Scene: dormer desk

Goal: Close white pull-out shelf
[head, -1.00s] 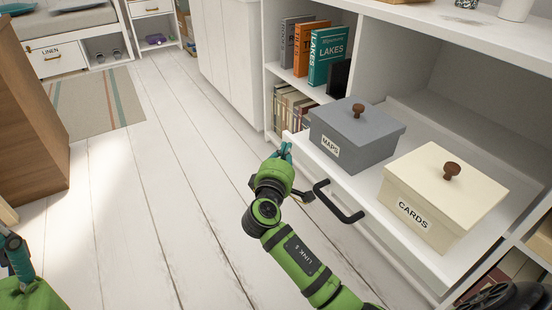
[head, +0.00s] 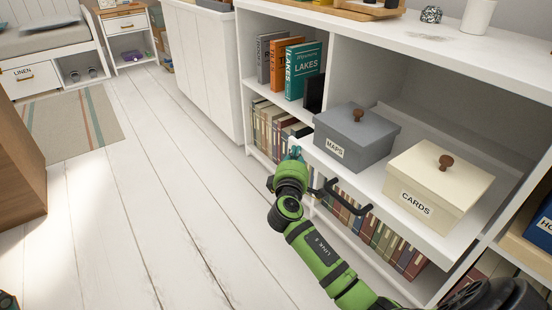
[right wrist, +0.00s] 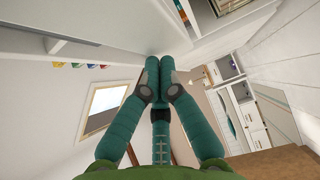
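The white pull-out shelf (head: 372,184) sticks out a little from the white cabinet in the head view. It carries a grey box labelled MAPS (head: 357,138) and a cream box labelled CARDS (head: 437,185). A black handle (head: 347,200) is on its front. My right gripper (head: 295,153) is at the left end of the shelf front, seemingly against it; exact contact is hard to see. In the right wrist view its teal fingers (right wrist: 159,62) are together with nothing visible between them, close to a white surface. Only a sliver of my left gripper (head: 8,300) shows at the lower left corner.
Books stand in the left compartments (head: 290,68), and binders (head: 390,240) show below the shelf. The cabinet top (head: 400,28) holds a tray and a white cylinder. A brown wooden unit (head: 18,175) stands at left. The plank floor (head: 150,200) between is clear.

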